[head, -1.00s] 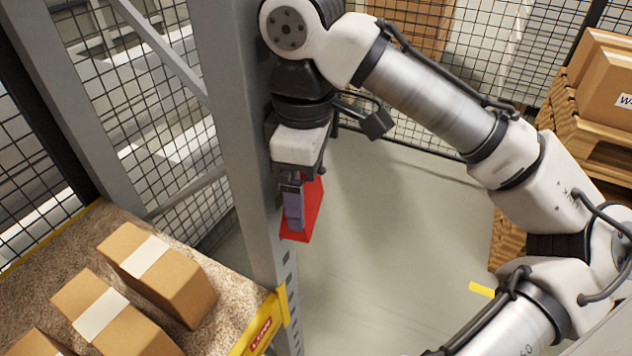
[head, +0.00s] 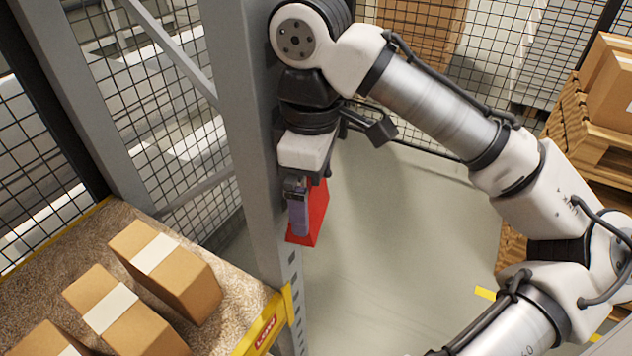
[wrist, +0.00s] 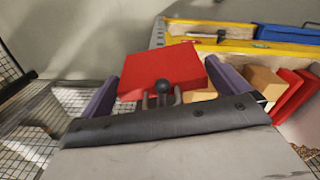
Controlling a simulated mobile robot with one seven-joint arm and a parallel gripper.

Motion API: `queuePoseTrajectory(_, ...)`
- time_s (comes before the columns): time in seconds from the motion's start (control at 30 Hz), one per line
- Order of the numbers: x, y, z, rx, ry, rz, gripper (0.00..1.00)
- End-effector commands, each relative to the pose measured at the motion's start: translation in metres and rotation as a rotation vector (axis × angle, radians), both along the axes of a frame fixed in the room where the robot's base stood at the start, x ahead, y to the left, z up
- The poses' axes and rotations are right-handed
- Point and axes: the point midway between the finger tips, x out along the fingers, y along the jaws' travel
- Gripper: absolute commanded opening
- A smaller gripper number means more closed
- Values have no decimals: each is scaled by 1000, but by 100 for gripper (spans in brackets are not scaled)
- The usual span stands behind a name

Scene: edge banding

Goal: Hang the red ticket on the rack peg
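The red ticket (wrist: 160,72) fills the gap between the two purple fingers of my gripper (wrist: 163,80) in the wrist view. The fingers press against its left and right edges with no clear gap. A dark ball-ended peg (wrist: 168,88) stands at the ticket's near edge, with a thin wire loop beside it; I cannot tell whether the loop is around the peg. In the head view my gripper (head: 304,212) points down right beside the grey rack upright (head: 258,150). One finger hides part of the red ticket (head: 316,212). The peg is hidden there.
A shelf with brown cartons (head: 165,268) and a yellow beam (head: 262,328) lies at lower left. Wire mesh fencing (head: 165,130) stands behind the upright. Pallets with boxes (head: 590,130) are at the right. The grey floor (head: 400,240) between is clear.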

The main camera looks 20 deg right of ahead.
Motion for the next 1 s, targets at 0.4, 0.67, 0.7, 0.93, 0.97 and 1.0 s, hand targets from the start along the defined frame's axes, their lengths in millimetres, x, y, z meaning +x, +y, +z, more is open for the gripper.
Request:
queuePoseTrajectory(0.4, 1, 4, 14, 4, -1, 12, 100)
queuePoseTrajectory(0.67, 0, 2, 53, 4, -8, 7, 100)
queuePoseTrajectory(0.7, 0, 2, 59, 4, -9, 7, 100)
queuePoseTrajectory(0.93, -1, 1, 90, 5, -11, 5, 100)
queuePoseTrajectory(0.97, -1, 1, 93, 5, -11, 5, 100)
queuePoseTrajectory(1.0, -1, 0, 98, 3, -12, 3, 100)
